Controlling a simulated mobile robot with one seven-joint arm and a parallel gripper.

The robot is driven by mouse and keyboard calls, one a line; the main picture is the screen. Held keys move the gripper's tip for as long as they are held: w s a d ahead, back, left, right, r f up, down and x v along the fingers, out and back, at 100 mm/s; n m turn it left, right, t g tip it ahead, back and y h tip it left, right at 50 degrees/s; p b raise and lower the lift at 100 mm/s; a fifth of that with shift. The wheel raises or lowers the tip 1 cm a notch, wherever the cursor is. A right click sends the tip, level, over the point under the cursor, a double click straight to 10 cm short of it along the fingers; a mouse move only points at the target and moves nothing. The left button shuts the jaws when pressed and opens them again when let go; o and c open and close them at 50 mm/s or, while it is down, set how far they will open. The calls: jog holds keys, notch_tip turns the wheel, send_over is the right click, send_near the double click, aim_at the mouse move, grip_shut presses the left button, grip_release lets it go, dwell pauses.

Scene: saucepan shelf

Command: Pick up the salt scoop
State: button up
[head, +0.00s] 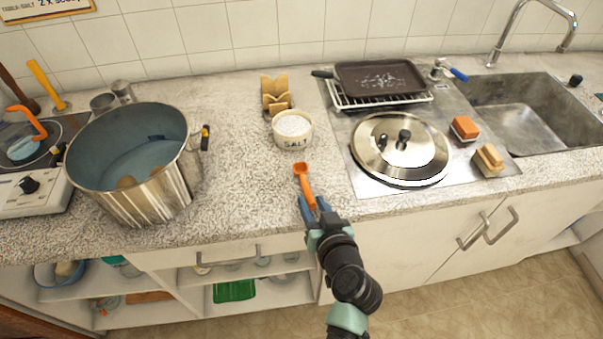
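The orange salt scoop (303,178) is near the front edge of the counter, with its bowl pointing away from me and its handle towards me. My gripper (314,205) is at the handle end, with one blue fingertip on each side of the handle. I cannot tell whether the fingers press on the handle or stand apart from it, or whether the scoop rests on the counter. The fingers hide the end of the handle. The round salt pot (292,141), marked SALT and full of white salt, stands just behind the scoop.
A large steel pot (165,185) stands to the left, beside a hot plate (25,195). A wooden holder (275,92) is behind the salt pot. Counter around the scoop is clear.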

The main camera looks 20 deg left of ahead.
aim_at(308, 192)
jog(key=x, duration=0.4)
jog(key=shift+w+r, duration=0.1)
jog(key=shift+r, duration=0.05)
grip_shut()
